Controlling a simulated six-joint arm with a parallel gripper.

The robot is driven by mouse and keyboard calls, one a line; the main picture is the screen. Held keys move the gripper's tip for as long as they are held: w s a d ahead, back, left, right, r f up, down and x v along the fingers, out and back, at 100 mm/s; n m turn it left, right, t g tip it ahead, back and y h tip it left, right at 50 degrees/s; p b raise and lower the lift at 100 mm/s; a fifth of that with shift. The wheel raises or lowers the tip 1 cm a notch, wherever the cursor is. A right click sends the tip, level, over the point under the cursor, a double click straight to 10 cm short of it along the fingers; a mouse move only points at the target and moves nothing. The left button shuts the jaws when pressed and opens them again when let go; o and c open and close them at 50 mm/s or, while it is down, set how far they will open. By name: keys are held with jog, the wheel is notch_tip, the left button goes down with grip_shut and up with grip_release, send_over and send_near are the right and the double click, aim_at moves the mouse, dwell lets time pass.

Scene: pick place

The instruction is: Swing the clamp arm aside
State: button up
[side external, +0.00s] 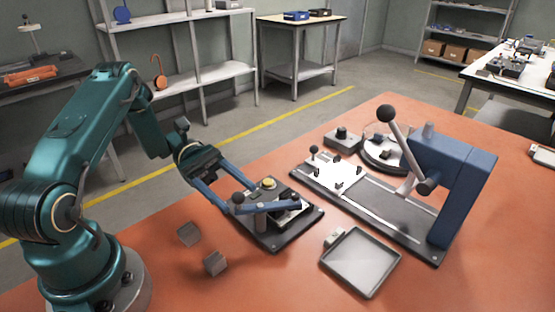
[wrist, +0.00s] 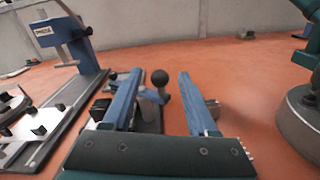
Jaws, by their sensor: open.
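The clamp arm (side external: 275,207) is a blue bar on a grey post, with a dark ball knob (side external: 238,198) at its left end. It lies across a fixture on a dark base plate (side external: 277,243). My gripper (side external: 230,196) reaches in from the left with its two blue fingers open, close to the knob. In the wrist view the ball knob (wrist: 160,78) shows between the tips of my open gripper (wrist: 162,75), with gaps on both sides. I cannot tell whether a finger touches the knob.
A blue press (side external: 453,175) with a ball-ended lever (side external: 400,135) stands on a long dark plate to the right. A shallow grey tray (side external: 362,262) lies in front of it. Two small grey cubes (side external: 189,234) (side external: 215,263) lie left of the fixture. The orange table's front is mostly clear.

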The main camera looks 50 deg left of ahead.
aim_at(243, 201)
jog(key=shift+d, duration=2.55)
grip_shut()
